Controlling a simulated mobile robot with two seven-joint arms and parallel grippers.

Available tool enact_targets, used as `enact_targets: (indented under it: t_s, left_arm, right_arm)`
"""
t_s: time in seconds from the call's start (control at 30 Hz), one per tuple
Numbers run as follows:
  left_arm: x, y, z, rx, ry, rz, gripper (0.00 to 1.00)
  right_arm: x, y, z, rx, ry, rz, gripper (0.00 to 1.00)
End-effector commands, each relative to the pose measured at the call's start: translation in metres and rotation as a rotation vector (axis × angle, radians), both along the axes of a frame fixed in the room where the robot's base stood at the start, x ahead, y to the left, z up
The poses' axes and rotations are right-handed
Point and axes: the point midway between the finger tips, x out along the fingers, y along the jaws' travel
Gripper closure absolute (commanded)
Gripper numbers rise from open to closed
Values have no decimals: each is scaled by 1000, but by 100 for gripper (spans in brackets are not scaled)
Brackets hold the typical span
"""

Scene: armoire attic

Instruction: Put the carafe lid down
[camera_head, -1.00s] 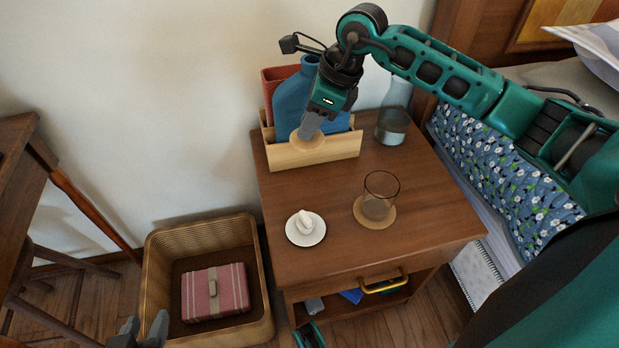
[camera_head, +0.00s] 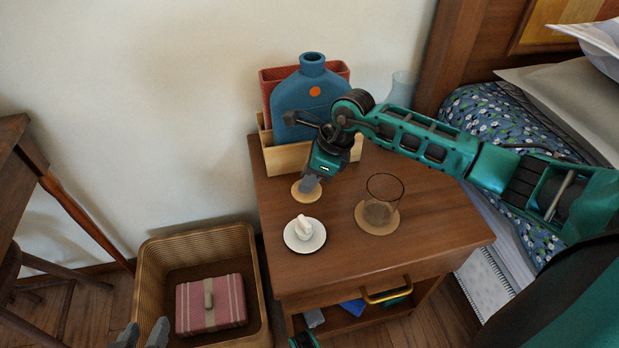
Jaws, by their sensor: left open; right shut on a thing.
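The carafe lid (camera_head: 304,194) is a round tan disc near the left side of the nightstand top, behind the white saucer. My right gripper (camera_head: 312,184) is shut on it from above. The lid is at or just over the tabletop; I cannot tell whether it touches. The glass carafe (camera_head: 403,88) stands at the back right of the nightstand, mostly hidden behind my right arm. My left gripper (camera_head: 142,337) is open and empty at the bottom edge, in front of the wicker basket.
The nightstand (camera_head: 440,217) also bears a white saucer (camera_head: 291,244) with a small white object, a glass (camera_head: 384,188) on a coaster (camera_head: 366,222), and a wooden holder (camera_head: 288,160) with a blue bottle (camera_head: 300,95). A wicker basket (camera_head: 160,263) holds a pink box (camera_head: 230,308).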

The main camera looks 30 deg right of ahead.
Motion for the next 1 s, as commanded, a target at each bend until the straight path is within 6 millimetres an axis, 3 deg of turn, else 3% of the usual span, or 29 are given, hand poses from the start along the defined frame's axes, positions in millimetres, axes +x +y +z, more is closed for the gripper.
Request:
enact_targets:
  t_s: [0.27,0.3,0.53,0.83,1.0]
  left_arm:
    - [0,0,-3,1,0,-2,57]
    - [0,0,-1,2,-1,-2,57]
    - [1,1,-1,2,-1,-2,57]
    - [1,2,2,4,-3,2,57]
    - [3,4,11,4,-13,6,57]
  right_arm:
    - [0,0,-3,-1,-1,0,100]
    - [0,0,-1,-1,-1,0,71]
    - [0,0,-1,-1,-1,0,50]
    - [0,0,3,-1,-1,0,50]
    - [-5,-9,27,-3,-3,-1,50]
